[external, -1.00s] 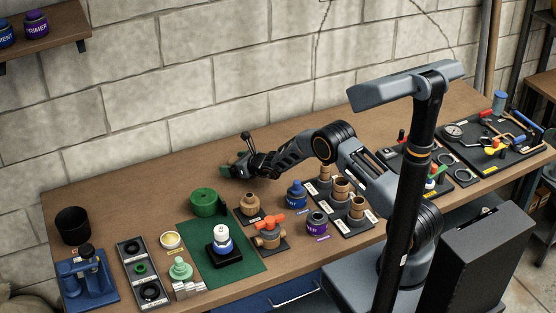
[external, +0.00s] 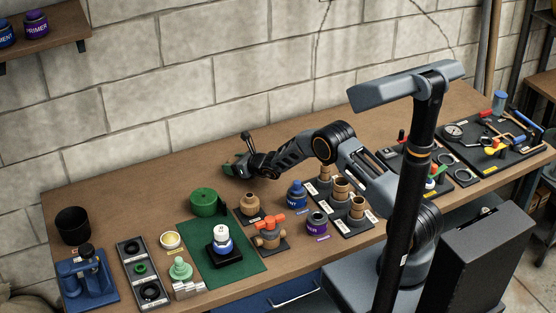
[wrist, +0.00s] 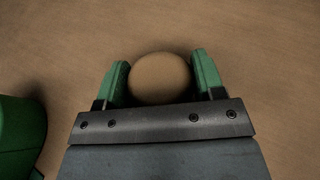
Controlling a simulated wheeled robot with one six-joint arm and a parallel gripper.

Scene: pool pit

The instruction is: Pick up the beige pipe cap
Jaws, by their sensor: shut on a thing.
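The beige pipe cap (wrist: 160,78) shows in the wrist view as a smooth round top between the two green fingers of my gripper (wrist: 160,76). The fingers are shut on it, one on each side. Its lower part is hidden, and I cannot tell whether it touches the table. In the external view my gripper (external: 235,167) is low over the back of the bench, and the cap cannot be made out there.
A green round object (external: 204,202) stands close to my gripper, also at the left edge of the wrist view (wrist: 18,135). A beige fitting (external: 249,205), a blue can (external: 296,194) and an orange-handled valve (external: 269,232) stand nearer the front. The back of the bench is clear.

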